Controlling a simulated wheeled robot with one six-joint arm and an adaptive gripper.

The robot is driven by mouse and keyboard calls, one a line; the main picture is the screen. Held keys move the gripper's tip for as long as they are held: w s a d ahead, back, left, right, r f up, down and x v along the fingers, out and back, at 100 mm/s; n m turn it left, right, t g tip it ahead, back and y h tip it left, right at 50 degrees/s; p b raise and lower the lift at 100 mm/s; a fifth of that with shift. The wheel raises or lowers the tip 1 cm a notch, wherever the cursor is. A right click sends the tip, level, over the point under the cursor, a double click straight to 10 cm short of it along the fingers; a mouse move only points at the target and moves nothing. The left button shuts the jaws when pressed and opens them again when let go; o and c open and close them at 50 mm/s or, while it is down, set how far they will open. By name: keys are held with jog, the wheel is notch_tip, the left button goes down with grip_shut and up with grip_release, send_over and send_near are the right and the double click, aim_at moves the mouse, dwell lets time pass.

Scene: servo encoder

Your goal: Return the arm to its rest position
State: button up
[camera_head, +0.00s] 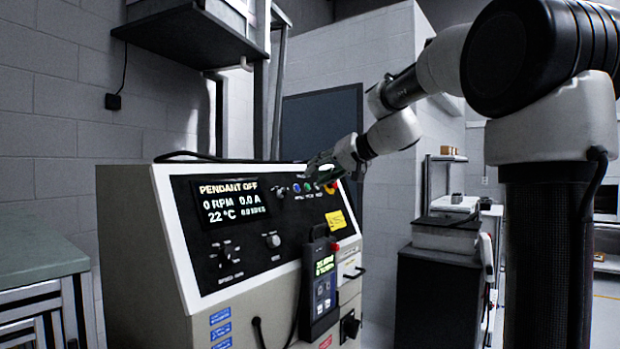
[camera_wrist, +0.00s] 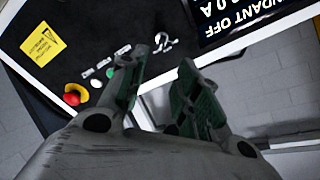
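My arm (camera_head: 395,132) reaches from the right over the top of a control console (camera_head: 170,235). My gripper (camera_head: 318,164) is at the console's upper right edge, in front of or above the row of small buttons; the exact gap is hard to tell. In the wrist view my gripper (camera_wrist: 162,62) has its two green-lined fingers apart, with nothing between them. The console's black panel (camera_wrist: 85,25) lies beyond the fingers there. The display (camera_head: 233,201) reads "PENDANT OFF", 0 RPM and 0.0 A.
A handheld pendant (camera_head: 321,275) hangs on the console front. A red and yellow emergency stop (camera_wrist: 74,94) and coloured buttons sit close to the fingers. A shelf (camera_head: 190,38) overhangs at upper left; a workbench (camera_head: 40,250) stands left. A dark cabinet (camera_head: 440,285) stands right of the console.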

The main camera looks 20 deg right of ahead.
jog(key=shift+s+d, duration=0.1)
dwell(0.4)
jog(key=s+d+f+m+g+h, duration=0.1)
jog(key=s+d+f+g, duration=0.15)
jog(key=f, duration=0.35)
jog(key=s+d+f+g+h, duration=0.1)
jog(key=s+f, duration=0.3)
jog(key=f, duration=0.1)
jog(key=s+d+f+n+g+h, duration=0.1)
jog(key=s+f, duration=0.3)
jog(key=s, duration=0.5)
jog(key=s+d+f+n+g+h, duration=0.1)
jog(key=s+f, duration=0.4)
jog(key=s, duration=0.5)
jog(key=s+d+f+n+g+h, duration=0.1)
jog(key=s+d+f+h, duration=0.1)
jog(key=s, duration=0.7)
notch_tip(320, 180, down, 2)
jog(key=shift+s+d+f+h, duration=0.2)
jog(key=shift+s+d+h, duration=0.15)
jog(key=shift+h, duration=0.35)
jog(key=shift+g, duration=0.25)
